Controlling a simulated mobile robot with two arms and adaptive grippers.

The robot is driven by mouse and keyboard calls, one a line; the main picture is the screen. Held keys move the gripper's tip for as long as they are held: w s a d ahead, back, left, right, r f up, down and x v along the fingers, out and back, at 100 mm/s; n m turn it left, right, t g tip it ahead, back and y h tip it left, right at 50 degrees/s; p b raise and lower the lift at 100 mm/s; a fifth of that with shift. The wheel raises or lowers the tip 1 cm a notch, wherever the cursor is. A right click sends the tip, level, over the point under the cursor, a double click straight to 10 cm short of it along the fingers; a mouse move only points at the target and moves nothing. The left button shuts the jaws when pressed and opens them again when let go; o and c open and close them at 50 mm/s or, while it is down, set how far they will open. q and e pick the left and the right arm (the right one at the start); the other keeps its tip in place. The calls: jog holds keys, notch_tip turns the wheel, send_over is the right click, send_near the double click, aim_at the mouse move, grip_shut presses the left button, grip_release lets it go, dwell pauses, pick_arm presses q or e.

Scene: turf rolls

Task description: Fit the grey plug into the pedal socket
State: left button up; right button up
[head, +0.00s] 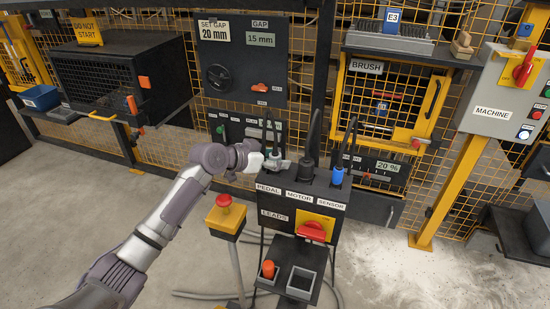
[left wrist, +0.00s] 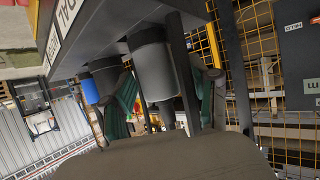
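The grey plug (head: 277,166) stands at the PEDAL position on top of the dark connector box (head: 297,203), its black cable rising. It shows as a grey cylinder in the left wrist view (left wrist: 151,68), its end against the box; whether it is fully seated I cannot tell. My left gripper (head: 266,161) reaches it from the left. In the left wrist view its green-padded fingers (left wrist: 165,104) are spread on either side of the plug, with a gap visible on the right. The socket itself is hidden. My right gripper is not in view.
A black plug (head: 309,174) at MOTOR and a blue plug (head: 337,176) at SENSOR stand close to the right. A small tray (head: 301,282) sits in front of the box.

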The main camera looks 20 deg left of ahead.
pick_arm(q)
jog(key=shift+r, duration=0.2)
jog(key=v, duration=1.2)
